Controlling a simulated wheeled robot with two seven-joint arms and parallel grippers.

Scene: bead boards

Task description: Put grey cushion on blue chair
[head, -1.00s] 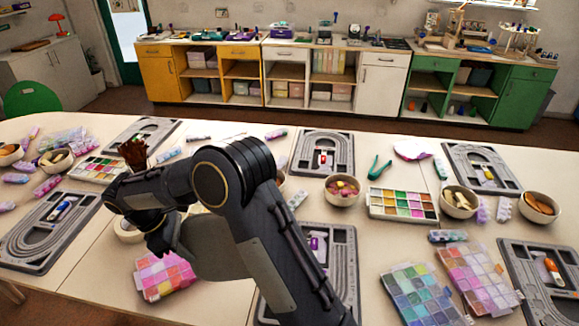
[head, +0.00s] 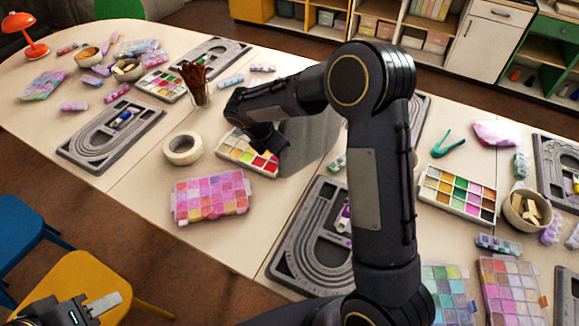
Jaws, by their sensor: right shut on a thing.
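The grey cushion (head: 312,140) is upright above the table, partly hidden behind my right arm. My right gripper (head: 268,148) is shut on it, beside the paint-coloured bead tray. The blue chair (head: 24,228) stands at the left edge of the picture, beside the table's near side, and is cut off by the frame. My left gripper (head: 98,304) shows only in part at the bottom left, over the yellow chair; its opening cannot be made out.
A yellow chair (head: 70,277) stands next to the blue one. Bare floor (head: 160,262) lies between chairs and table.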

